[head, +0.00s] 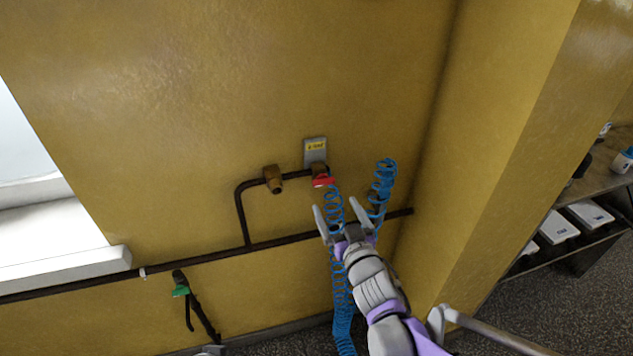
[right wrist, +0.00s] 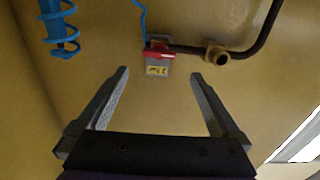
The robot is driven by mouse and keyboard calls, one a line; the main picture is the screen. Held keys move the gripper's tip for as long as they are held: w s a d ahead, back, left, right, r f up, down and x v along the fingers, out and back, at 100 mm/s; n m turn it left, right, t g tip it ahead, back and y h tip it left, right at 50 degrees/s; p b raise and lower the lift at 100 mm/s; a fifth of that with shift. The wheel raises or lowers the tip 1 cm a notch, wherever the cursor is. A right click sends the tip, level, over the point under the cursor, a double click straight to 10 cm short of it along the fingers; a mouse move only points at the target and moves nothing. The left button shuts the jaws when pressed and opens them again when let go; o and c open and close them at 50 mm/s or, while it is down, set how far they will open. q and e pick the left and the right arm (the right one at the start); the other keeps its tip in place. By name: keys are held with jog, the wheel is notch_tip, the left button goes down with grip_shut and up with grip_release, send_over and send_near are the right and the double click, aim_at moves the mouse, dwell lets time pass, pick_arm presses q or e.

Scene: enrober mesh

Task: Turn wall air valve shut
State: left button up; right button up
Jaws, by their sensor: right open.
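The wall air valve has a red handle (head: 324,181) and sits on a dark pipe on the yellow wall, just below a grey plate with a yellow label (head: 316,149). The red handle also shows in the right wrist view (right wrist: 158,51), ahead of the fingertips and roughly between them. My right gripper (head: 335,213) is open and empty, below and slightly right of the valve, apart from it. Its two fingers also show in the right wrist view (right wrist: 162,76). My left gripper is not seen in the head view.
Blue coiled hoses (head: 383,184) hang beside and behind my right gripper. A brass fitting (head: 273,179) sits on the pipe left of the valve. A green-handled valve (head: 180,289) is lower left. A wall corner stands to the right, with shelves (head: 590,190) beyond.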

aim_at(325, 183)
jog(key=p+x, duration=0.1)
jog(key=x, duration=0.9)
jog(key=shift+w, duration=0.35)
jog(key=shift+c, duration=0.3)
jog(key=c, duration=1.2)
